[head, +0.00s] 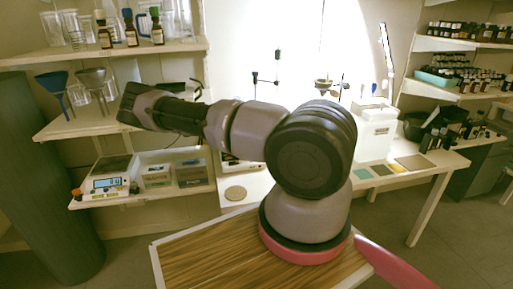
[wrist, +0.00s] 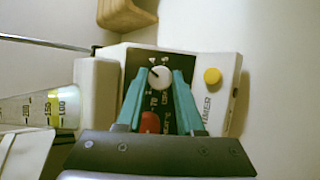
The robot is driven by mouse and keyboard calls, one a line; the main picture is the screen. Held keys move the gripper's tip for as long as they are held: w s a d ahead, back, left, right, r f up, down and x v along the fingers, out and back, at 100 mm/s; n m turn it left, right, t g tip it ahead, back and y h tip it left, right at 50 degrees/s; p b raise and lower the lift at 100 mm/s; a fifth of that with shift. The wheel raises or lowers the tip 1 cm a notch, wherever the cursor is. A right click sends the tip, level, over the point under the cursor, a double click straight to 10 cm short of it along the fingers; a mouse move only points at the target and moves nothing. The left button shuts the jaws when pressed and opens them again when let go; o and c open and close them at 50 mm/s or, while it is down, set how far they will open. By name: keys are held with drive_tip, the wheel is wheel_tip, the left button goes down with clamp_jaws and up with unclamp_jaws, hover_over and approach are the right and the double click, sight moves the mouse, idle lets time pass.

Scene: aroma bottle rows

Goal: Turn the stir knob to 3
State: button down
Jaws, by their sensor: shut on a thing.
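The stir knob (wrist: 161,76) is a white round knob on a dark panel with a red switch (wrist: 150,123) below it in the wrist view. My gripper (wrist: 164,78) has its two teal fingers on either side of the knob and is shut on it. A dark pointer mark shows on the knob, toward the upper left. The dial figures are too small and partly covered to read the setting. In the head view my arm reaches left to the shelves; I cannot make out the fingertips or the knob there.
A yellow button (wrist: 212,76) sits on the device's white casing, right of the knob. A graduated glass vessel (wrist: 40,108) stands close on the left. In the head view, brown bottles (head: 131,33) and funnels (head: 52,82) stand on shelves near my arm, with a scale (head: 107,184) below.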

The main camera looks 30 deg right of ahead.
drive_tip(key=shift+n+t, duration=0.4)
drive_tip(key=shift+n, duration=0.7)
drive_tip(key=c, duration=0.5)
unclamp_jaws()
drive_tip(key=v, duration=1)
drive_tip(key=shift+s+a, duration=0.35)
